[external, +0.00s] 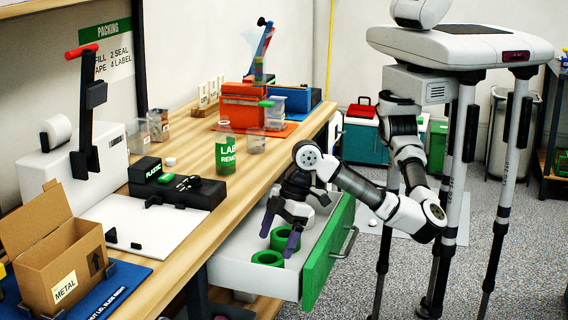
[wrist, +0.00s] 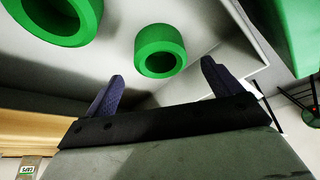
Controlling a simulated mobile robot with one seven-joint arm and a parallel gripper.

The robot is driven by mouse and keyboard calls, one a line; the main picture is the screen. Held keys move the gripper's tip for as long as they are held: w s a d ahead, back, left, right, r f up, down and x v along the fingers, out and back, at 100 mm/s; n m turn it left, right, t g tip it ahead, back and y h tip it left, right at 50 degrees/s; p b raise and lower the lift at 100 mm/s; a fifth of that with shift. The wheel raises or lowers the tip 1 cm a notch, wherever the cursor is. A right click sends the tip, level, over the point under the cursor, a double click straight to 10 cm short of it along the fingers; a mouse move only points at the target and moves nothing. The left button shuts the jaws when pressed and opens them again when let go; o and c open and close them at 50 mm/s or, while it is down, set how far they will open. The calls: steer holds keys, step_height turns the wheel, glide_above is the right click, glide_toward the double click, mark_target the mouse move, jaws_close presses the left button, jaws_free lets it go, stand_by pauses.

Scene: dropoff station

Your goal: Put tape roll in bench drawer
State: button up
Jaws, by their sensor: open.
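The bench drawer is pulled out, with a white tray and a green front (external: 328,255). Two green tape rolls lie flat inside it: a nearer roll (external: 268,265) and another roll (external: 282,238) partly behind my fingers. My gripper (external: 277,244) points down over the drawer, fingers apart and empty. In the wrist view, one green roll (wrist: 160,36) lies beyond the gap between my fingertips (wrist: 162,72). The other roll (wrist: 90,14) is at the upper left, cut by the frame edge. Neither roll is visibly gripped.
The wooden bench top (external: 190,222) borders the drawer on the left. On it stand a green-labelled jar (external: 229,155), a black device (external: 178,188), a cardboard box (external: 60,262) and an orange bin (external: 243,103).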

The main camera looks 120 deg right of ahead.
steer(key=v, duration=0.6)
